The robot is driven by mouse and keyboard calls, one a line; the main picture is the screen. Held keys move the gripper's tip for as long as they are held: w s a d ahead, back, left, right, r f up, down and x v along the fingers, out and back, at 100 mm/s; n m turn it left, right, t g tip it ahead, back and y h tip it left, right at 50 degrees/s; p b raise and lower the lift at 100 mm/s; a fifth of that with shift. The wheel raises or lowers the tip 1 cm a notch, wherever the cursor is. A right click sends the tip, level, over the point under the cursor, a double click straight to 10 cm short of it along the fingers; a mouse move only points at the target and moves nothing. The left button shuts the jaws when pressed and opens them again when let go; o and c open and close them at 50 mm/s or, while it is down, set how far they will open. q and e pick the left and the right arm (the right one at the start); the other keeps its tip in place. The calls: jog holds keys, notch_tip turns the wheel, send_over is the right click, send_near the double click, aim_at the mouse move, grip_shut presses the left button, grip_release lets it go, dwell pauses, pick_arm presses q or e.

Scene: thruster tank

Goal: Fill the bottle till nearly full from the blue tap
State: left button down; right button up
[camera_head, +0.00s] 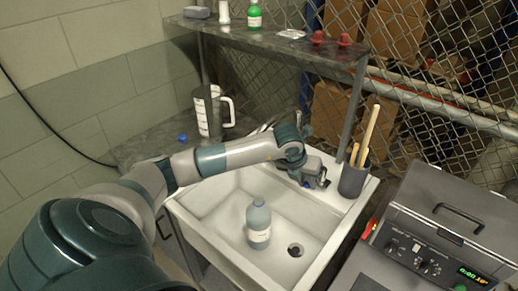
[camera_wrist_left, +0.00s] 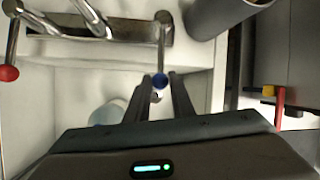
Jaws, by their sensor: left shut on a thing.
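The bottle (camera_head: 259,226), blue-grey with a white label, stands upright in the white sink (camera_head: 215,212), left of the drain. Its fill level cannot be made out. In the left wrist view the bottle (camera_wrist_left: 107,113) is mostly hidden behind my gripper. My left gripper (camera_head: 317,181) is at the back of the sink, by the tap. The tap fixture (camera_wrist_left: 105,27) is chrome. My right gripper is not in view.
A red knob (camera_wrist_left: 8,74) is on the fixture's other side. A grey cup with wooden sticks (camera_head: 354,180) stands on the sink's right rim. A jug (camera_head: 209,111) and a small blue object (camera_head: 183,138) are on the left counter. A grey machine (camera_head: 440,230) stands right.

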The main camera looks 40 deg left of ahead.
pick_arm(q)
jog(key=shift+a+f, duration=0.15)
jog(key=shift+a, duration=0.05)
dwell(0.4)
jog(key=shift+w+d+b, duration=0.1)
jog(key=shift+w+d, duration=0.1)
jog(key=shift+d, duration=0.55)
jog(key=shift+w+d+b, duration=0.15)
jog(key=shift+w+d, duration=0.05)
jog(key=shift+d, duration=0.55)
jog(key=shift+w+d+b, duration=0.1)
jog(key=shift+w+d, duration=0.1)
jog(key=shift+d, duration=0.55)
jog(key=a, duration=0.2)
jog(key=s+a+b, duration=0.1)
jog(key=a, duration=0.1)
jog(key=shift+a+b, duration=0.15)
jog(key=shift+b, duration=0.15)
jog(key=shift+a, duration=0.15)
jog(key=shift+w+a+r, duration=0.1)
jog(key=shift+a+r, duration=0.05)
jog(key=shift+r, duration=0.05)
